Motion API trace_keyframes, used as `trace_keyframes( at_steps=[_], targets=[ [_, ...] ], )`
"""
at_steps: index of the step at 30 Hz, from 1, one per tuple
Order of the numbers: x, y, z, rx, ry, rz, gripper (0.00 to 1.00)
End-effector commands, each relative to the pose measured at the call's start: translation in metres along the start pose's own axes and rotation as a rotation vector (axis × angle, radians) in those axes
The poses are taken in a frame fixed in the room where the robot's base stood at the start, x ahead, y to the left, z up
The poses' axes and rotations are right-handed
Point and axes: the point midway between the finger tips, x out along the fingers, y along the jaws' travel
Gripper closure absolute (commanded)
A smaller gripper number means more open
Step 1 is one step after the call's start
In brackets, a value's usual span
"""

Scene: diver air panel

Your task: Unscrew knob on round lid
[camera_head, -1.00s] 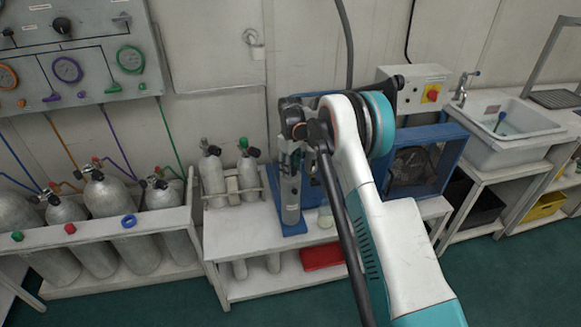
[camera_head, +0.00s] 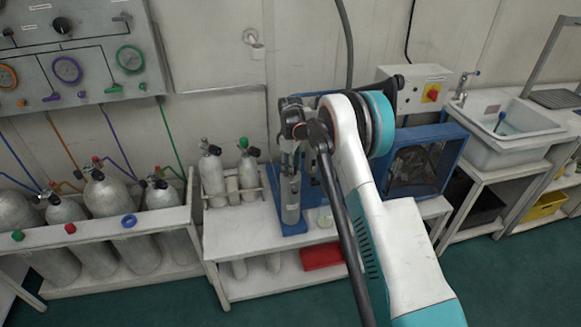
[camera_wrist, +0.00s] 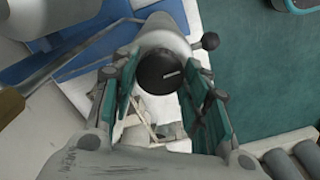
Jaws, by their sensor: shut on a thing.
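My gripper (camera_wrist: 160,84) has one teal-padded finger on each side of a round black knob (camera_wrist: 158,71). It is shut on this knob, which has a small pale label. The knob sits over a pale grey rounded body (camera_wrist: 164,36) with a black ball-ended lever (camera_wrist: 209,41) at its right. The lid's rim is not clearly distinguishable. In the head view, my gripper (camera_head: 291,152) points down above a grey upright cylinder (camera_head: 290,208) on a blue stand (camera_head: 295,229). The knob is hidden there by my arm.
A blue mesh-fronted box (camera_head: 415,166) stands close at the right. A red tray (camera_head: 322,256) lies on the shelf below. Larger tanks (camera_head: 109,205) stand further left.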

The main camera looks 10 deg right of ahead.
Motion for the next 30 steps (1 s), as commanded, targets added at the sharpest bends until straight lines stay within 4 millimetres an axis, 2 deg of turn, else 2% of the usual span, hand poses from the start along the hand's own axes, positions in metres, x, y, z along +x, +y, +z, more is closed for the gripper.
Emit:
trace_keyframes(
  at_steps=[2, 3, 5, 17, 22, 30],
  targets=[
    [0.0, 0.0, 0.0, -0.001, 0.001, 0.001, 0.82],
    [0.0, 0.0, 0.0, 0.0, 0.001, 0.001, 0.49],
    [0.0, 0.0, 0.0, 0.0, 0.001, 0.001, 0.38],
    [-0.004, 0.0, 0.0, 0.001, 0.0, 0.0, 0.38],
    [-0.026, 0.0, 0.0, 0.001, 0.0, 0.0, 0.38],
    [-0.081, 0.0, 0.0, 0.0, 0.0, 0.0, 0.38]
  ],
)
